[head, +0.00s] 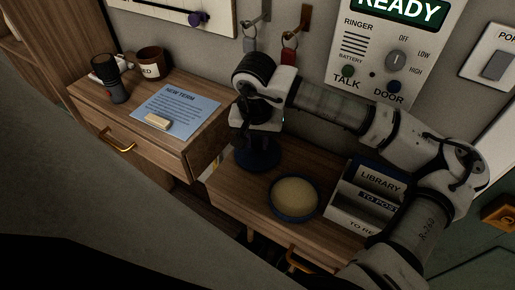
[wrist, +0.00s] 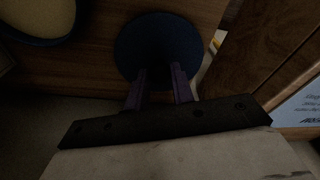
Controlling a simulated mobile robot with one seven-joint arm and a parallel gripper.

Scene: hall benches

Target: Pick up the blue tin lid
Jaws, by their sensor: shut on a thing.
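The blue tin lid (head: 258,160) is a round dark blue disc near the left end of the right-hand bench top. In the wrist view the lid (wrist: 150,35) lies straight ahead of my fingers, which cover part of its near side. My gripper (head: 260,144) points down at the lid in the head view. In the wrist view its two purple fingers (wrist: 160,77) are shut on the lid, with a gap between them. I cannot tell whether the lid touches the wood or is just above it. A blue round tin (head: 296,219) with a tan inside stands beside it.
A letter rack (head: 368,195) stands right of the tin. The left bench (head: 195,137) holds a blue notice (head: 178,108) with a wooden block (head: 157,122), a brown mug (head: 151,62) and a dark-topped cylinder (head: 113,80). Keys (head: 288,53) hang on the wall behind my arm.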

